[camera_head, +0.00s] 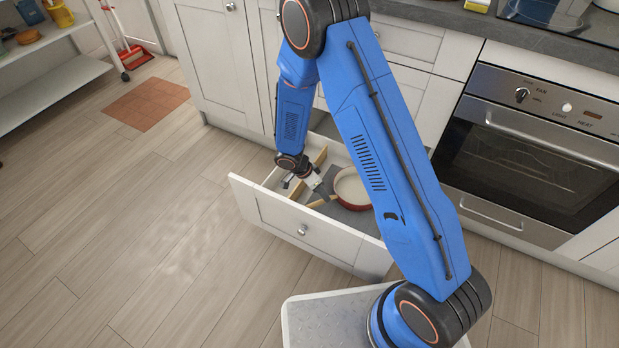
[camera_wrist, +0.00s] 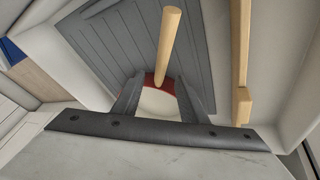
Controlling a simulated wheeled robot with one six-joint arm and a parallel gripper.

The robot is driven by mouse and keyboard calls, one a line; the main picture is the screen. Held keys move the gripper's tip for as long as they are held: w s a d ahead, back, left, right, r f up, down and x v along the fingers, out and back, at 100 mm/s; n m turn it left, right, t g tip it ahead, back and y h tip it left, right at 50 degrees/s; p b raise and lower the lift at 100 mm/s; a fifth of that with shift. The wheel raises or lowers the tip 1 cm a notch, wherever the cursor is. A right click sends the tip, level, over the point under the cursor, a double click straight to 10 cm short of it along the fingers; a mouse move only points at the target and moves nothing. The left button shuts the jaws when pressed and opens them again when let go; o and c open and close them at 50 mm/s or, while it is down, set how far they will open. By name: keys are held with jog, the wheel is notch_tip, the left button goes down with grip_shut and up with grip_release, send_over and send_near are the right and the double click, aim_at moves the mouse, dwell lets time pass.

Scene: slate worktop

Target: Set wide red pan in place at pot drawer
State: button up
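The wide red pan (camera_head: 352,187) has a pale inside, a red outer wall and a wooden handle. It lies inside the pulled-out pot drawer (camera_head: 305,229), its handle pointing left toward the drawer front. In the wrist view the pan's red rim and pale inside (camera_wrist: 158,103) show between my fingers, with the handle (camera_wrist: 169,45) rising up the picture. My gripper (camera_wrist: 160,90) is open, its fingers apart on either side with a gap to the handle. In the head view my gripper (camera_head: 319,190) is low in the drawer beside the pan. My arm hides part of the drawer.
A grey ribbed mat (camera_wrist: 115,35) covers the drawer floor. A wooden divider (camera_wrist: 241,60) runs along one side. An oven (camera_head: 530,150) stands right of the drawer. The floor (camera_head: 130,240) in front is largely clear, with an orange mat (camera_head: 146,104) at the left.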

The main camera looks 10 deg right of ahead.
jog(key=v, duration=1.1)
jog(key=shift+a+r, duration=0.2)
jog(key=shift+r, duration=0.1)
jog(key=s+d+r+n+y, duration=0.15)
jog(key=d+r, duration=0.25)
jog(key=r, duration=0.4)
jog(key=s+d+r+n+t, duration=0.1)
jog(key=s+d+r+n, duration=0.2)
jog(key=r, duration=0.5)
jog(key=s+d+r+y, duration=0.1)
jog(key=s+d+r, duration=0.2)
jog(key=d+r, duration=0.4)
jog(key=s+d+r+n+t, duration=0.1)
jog(key=s+d+r+n, duration=0.1)
jog(key=s+r, duration=0.2)
jog(key=s+d+r+n+t+y, duration=0.1)
jog(key=s+d+r+n, duration=0.1)
jog(key=s, duration=0.8)
jog(key=s+d+r+n+t+y, duration=0.1)
jog(key=s+d+r+n, duration=0.1)
jog(key=s+r+n, duration=0.2)
jog(key=s+r, duration=0.3)
jog(key=shift+s+d+t, duration=0.2)
jog(key=shift+s+t, duration=0.1)
jog(key=shift+t, duration=0.1)
